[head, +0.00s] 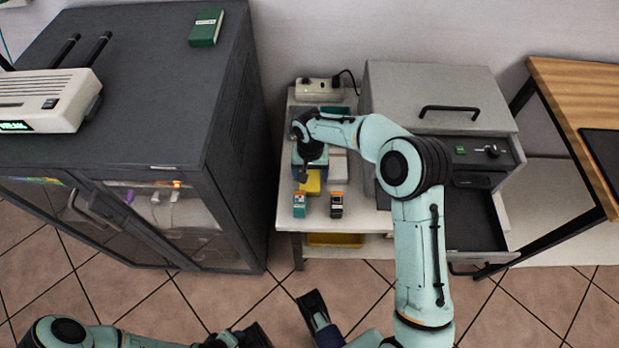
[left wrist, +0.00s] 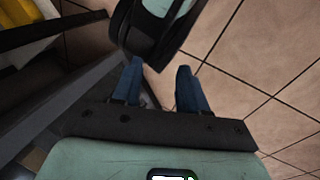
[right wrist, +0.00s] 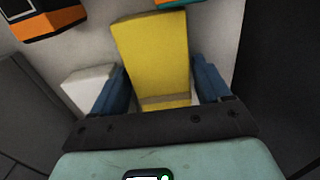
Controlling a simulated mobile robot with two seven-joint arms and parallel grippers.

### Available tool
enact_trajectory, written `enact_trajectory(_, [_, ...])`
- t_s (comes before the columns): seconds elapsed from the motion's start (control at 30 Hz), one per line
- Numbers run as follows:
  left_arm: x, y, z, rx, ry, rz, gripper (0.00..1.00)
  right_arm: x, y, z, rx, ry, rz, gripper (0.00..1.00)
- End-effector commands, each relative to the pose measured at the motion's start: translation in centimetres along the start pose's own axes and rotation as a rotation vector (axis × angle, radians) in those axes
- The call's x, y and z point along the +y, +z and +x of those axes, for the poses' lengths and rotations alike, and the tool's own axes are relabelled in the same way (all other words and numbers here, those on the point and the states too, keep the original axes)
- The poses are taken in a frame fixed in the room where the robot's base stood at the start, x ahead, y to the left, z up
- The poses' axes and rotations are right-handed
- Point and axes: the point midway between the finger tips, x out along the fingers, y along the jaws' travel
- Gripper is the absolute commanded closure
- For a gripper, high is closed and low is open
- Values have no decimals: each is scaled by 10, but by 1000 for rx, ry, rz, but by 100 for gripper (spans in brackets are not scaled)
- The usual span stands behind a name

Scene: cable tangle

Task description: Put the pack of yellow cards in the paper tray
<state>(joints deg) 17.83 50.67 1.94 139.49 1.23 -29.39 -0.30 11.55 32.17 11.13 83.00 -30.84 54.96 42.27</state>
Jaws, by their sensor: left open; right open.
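The pack of yellow cards (head: 311,182) lies on the small white table, partly covered by my right gripper in the head view. In the right wrist view the yellow pack (right wrist: 155,50) stretches between the two blue fingers of my right gripper (right wrist: 162,70). The fingers are open on either side of it, and I cannot tell whether they touch it. The pulled-out dark drawer (head: 472,222) of the grey machine looks like the paper tray; my right arm hides part of it. My left gripper (left wrist: 160,80) is open and empty, low above the tiled floor.
An orange-and-black box (head: 336,204) and a teal-and-orange box (head: 299,205) stand at the table's front edge. A white block (head: 338,165) lies beside the pack. A power strip (head: 320,89) is behind. The grey machine (head: 440,95) stands to the right, the dark cabinet (head: 150,90) left.

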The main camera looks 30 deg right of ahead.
Motion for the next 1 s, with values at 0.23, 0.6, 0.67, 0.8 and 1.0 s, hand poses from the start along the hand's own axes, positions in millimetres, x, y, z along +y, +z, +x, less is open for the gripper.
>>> enact_trajectory(0.23, [0, -1, 0, 2, 0, 0, 57, 0, 0, 0, 1, -1, 0, 36])
enact_trajectory(0.6, [0, 0, 0, 1, 0, 0, 57, 0, 0, 1, 0, -1, 0, 76])
enact_trajectory(0.67, [0, 0, -1, 1, 0, 0, 57, 0, 0, 0, 0, -1, 0, 76])
enact_trajectory(0.8, [1, 3, -4, -8, 1, 1, 57, 0, 0, -12, 3, -2, 0, 76])
enact_trajectory(1.0, [5, 17, -15, -48, 3, 5, 57, -1, -1, -57, 7, -4, -1, 76])
